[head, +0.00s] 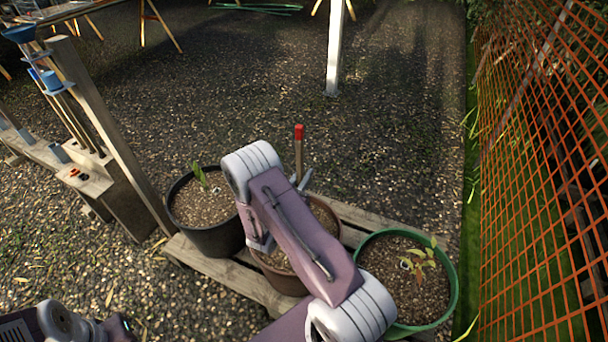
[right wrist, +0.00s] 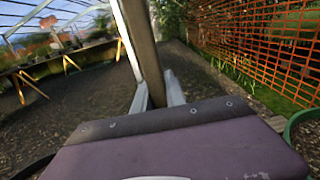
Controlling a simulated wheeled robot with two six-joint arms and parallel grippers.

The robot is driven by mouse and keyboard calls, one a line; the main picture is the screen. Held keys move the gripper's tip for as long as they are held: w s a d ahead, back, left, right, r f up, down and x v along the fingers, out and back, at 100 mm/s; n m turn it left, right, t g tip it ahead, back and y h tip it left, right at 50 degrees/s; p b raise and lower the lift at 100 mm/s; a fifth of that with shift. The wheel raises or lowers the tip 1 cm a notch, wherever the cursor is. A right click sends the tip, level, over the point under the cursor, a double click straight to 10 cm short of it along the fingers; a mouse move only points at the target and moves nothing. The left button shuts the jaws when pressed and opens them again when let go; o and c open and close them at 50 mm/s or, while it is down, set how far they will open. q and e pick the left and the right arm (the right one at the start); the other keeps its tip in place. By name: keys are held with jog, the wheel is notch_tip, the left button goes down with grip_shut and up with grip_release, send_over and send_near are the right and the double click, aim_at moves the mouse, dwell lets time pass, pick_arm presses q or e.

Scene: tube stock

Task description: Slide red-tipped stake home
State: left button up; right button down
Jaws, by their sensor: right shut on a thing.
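The red-tipped stake (head: 299,150) stands roughly upright above the middle brown pot (head: 326,215) in the head view, its red end at the top. In the right wrist view the stake (right wrist: 142,45) runs up between the two fingers and out of the top of the picture. My right gripper (right wrist: 157,95) is shut on the stake; in the head view it shows only partly (head: 302,184) behind my arm. My arm hides the stake's lower end, so I cannot tell whether it touches the soil. My left gripper's fingers are not in view.
A black pot (head: 208,238) with a seedling stands left, and a green-rimmed pot (head: 452,300) with a yellowing plant right, close beside the middle pot on a wooden pallet (head: 228,275). A wooden rack (head: 110,140) holding stakes stands left. Orange netting (head: 540,150) borders the right.

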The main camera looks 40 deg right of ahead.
jog(key=shift+f, duration=0.1)
jog(key=shift+f+b, duration=1.05)
jog(key=shift+f, duration=0.35)
notch_tip(320, 180, down, 3)
jog(key=shift+f+b, duration=0.1)
jog(key=shift+b, duration=1)
jog(key=c, duration=1.3)
grip_release()
